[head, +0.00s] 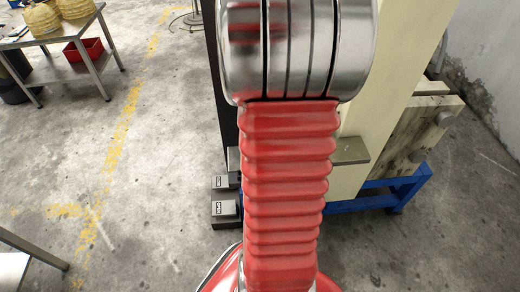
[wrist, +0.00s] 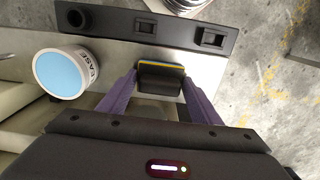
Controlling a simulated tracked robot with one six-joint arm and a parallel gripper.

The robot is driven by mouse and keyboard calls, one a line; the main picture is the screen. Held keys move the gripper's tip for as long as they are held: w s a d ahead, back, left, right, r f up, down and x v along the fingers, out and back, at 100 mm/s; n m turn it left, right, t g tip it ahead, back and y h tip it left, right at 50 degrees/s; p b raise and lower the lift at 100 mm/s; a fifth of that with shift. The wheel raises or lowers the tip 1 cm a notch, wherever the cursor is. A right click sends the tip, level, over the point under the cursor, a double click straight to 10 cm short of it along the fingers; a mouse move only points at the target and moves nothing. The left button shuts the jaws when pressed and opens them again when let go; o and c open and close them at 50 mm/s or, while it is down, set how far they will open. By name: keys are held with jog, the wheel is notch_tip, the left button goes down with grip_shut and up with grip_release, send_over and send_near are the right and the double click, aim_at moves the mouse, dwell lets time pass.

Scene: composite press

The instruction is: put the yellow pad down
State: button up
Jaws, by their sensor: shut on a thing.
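My gripper (wrist: 161,84) has two purple fingers, one on each side of a small block-like pad (wrist: 161,77) in the wrist view. The pad shows a mostly black face with thin yellow and blue bands along its top edge. My gripper is shut on it. Behind the pad lies a pale grey metal surface (wrist: 203,66); I cannot tell whether the pad touches it. The head view shows neither the pad nor the gripper; my red arm fills its middle.
A white tub (wrist: 67,73) with a light blue top stands left of the gripper. A dark strip (wrist: 150,25) with recessed fittings runs along the surface's far edge. In the head view, a table (head: 58,70) stands at far left and a cream column (head: 390,60) at right.

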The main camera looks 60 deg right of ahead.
jog(key=shift+f, duration=0.1)
jog(key=o, duration=1.2)
notch_tip(320, 180, up, 12)
jog(key=shift+r, duration=0.15)
dwell(0.4)
